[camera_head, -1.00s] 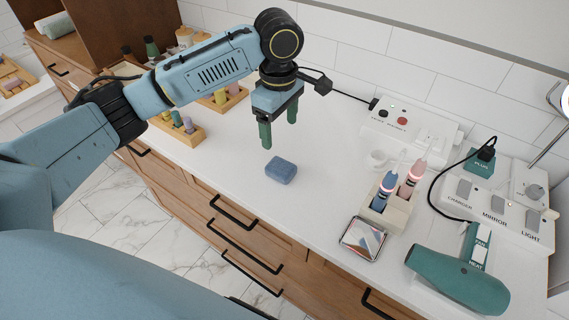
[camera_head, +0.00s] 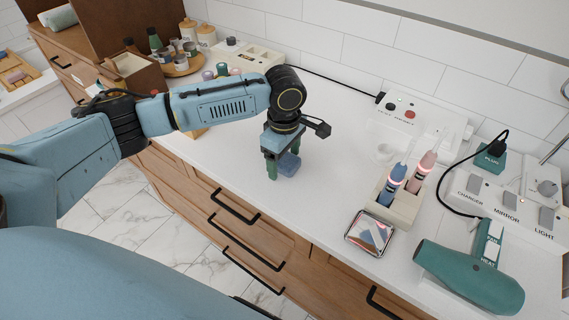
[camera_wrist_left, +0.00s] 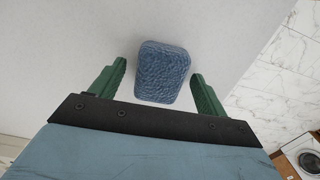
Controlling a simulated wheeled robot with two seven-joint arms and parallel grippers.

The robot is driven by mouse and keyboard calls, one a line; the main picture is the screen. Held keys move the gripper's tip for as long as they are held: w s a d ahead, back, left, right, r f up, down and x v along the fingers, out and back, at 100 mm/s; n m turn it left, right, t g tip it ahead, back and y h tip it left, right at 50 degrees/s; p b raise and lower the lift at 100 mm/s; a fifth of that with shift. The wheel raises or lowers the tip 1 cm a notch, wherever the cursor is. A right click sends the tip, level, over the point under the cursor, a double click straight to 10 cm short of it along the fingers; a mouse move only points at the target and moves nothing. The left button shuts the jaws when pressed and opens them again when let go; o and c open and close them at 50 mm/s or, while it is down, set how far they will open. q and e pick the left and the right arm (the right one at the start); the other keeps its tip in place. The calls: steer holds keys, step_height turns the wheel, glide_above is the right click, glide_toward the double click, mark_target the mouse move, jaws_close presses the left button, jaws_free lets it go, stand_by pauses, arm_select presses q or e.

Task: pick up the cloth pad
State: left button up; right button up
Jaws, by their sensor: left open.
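The blue cloth pad (camera_head: 289,164) lies on the white counter, partly hidden by my left gripper in the head view. In the left wrist view the cloth pad (camera_wrist_left: 162,72) sits between and slightly beyond the two green fingers, with a gap on each side. My left gripper (camera_head: 284,168) is low over the counter at the pad, open and empty; it also shows in the left wrist view (camera_wrist_left: 160,75). My right gripper is not in view.
A holder (camera_head: 400,206) with two brushes and a small tray (camera_head: 370,233) stand to the right of the pad. A green hair dryer (camera_head: 470,278) and a switch panel (camera_head: 505,205) are farther right. The counter around the pad is clear.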

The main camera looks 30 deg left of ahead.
mark_target(284, 158)
arm_select(q)
steer(key=c, duration=1)
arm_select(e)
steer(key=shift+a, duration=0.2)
arm_select(q)
step_height(284, 158, up, 9)
steer(key=shift+r+p, duration=0.15)
steer(key=shift+p, duration=0.95)
steer(key=shift+r, duration=0.35)
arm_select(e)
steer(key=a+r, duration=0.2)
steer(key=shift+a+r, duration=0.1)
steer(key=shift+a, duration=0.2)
